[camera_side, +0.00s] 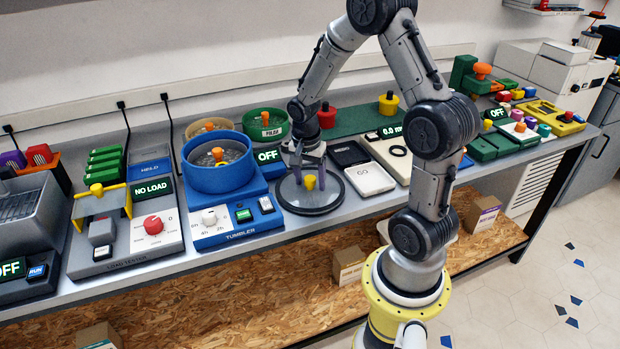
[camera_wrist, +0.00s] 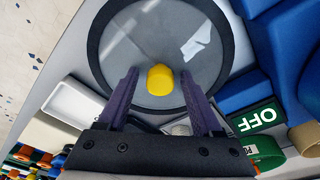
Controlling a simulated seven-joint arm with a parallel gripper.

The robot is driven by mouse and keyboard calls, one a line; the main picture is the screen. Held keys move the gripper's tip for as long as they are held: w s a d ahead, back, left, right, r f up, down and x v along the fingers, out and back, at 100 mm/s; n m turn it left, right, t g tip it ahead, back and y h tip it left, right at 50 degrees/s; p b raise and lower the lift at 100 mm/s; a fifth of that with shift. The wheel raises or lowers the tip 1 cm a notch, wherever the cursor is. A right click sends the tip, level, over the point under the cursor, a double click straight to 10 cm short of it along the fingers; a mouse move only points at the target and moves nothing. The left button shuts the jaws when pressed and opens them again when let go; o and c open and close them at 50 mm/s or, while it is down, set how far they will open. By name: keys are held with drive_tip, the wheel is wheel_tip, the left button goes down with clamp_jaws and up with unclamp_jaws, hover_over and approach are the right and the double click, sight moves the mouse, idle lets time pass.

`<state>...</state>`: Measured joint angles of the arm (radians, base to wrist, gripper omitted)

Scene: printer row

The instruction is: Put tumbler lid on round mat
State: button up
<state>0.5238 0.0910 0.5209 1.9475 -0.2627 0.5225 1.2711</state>
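The tumbler lid (camera_side: 333,201) looks like a clear disc with a dark rim and a yellow knob (camera_side: 310,183). It lies flat on the bench, right of the blue tumbler (camera_side: 218,178), whose round top is open. In the wrist view the lid (camera_wrist: 222,77) fills the upper middle. My gripper (camera_side: 309,175) is above the lid with its purple fingers apart. In the wrist view my gripper (camera_wrist: 160,86) has one finger on each side of the knob (camera_wrist: 160,80), with gaps showing. I cannot make out a separate round mat under the lid.
A black-lidded scale with a pale tray (camera_side: 369,180) is close on the lid's right. Two round sieves (camera_side: 267,125) stand behind the tumbler. A green mat (camera_side: 358,121) with red and yellow knobbed weights is at the back. The bench's front edge is close to the lid.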

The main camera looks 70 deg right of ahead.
sight(307, 192)
wheel_tip(307, 192, up, 12)
drive_tip(key=a, duration=0.2)
drive_tip(key=s+a+r+n+t+y, duration=0.1)
drive_tip(key=s+a+r+n, duration=0.3)
drive_tip(key=a+n, duration=0.5)
drive_tip(key=s+a+r+n+t, duration=0.3)
drive_tip(key=s+a+n+t, duration=0.1)
drive_tip(key=s+a+n, duration=0.4)
drive_tip(key=shift+a+r+n+t+y, duration=0.3)
drive_tip(key=shift+a+r+n+y, duration=0.1)
drive_tip(key=shift+n, duration=0.1)
drive_tip(key=shift+s, duration=0.1)
